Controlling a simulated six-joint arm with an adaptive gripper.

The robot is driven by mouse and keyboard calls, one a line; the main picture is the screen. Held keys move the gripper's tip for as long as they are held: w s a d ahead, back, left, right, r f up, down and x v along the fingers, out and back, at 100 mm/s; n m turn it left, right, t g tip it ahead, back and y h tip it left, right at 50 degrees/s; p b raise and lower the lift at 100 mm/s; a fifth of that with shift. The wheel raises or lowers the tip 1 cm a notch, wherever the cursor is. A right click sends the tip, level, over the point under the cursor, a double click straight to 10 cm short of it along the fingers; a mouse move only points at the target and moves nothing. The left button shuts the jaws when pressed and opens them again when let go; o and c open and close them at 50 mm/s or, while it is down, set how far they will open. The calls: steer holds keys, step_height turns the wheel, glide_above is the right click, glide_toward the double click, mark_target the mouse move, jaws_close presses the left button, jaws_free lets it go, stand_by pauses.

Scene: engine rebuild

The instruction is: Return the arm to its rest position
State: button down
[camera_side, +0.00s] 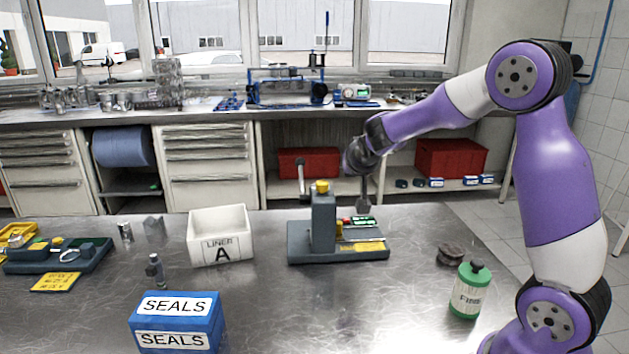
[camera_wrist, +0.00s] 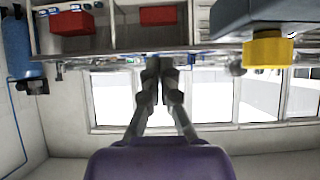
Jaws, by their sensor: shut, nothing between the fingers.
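My arm reaches in from the right in the side view, its forearm sloping down to the left. My gripper (camera_side: 363,204) hangs from the wrist near the right side of the grey fixture (camera_side: 300,250). It is small and dark there, so I cannot tell its exact gap from the fixture. In the wrist view my gripper (camera_wrist: 160,62) has its fingers together, with nothing seen between them. That view is upside down and faces the windows. The fixture's yellow knob (camera_wrist: 268,52) is close at the upper right.
A white liner bin (camera_side: 220,250), a blue seals box (camera_side: 172,335) and small metal parts stand left of the fixture. The front middle of the bench is clear.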

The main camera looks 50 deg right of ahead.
steer(key=s+a+r+n+g+y, duration=0.1)
steer(key=s+a+n+y, duration=0.6)
steer(key=s+a, duration=1.3)
steer(key=shift+a+r+n+g+y, duration=0.45)
steer(key=shift+n+g, duration=0.15)
steer(key=shift+n, duration=0.4)
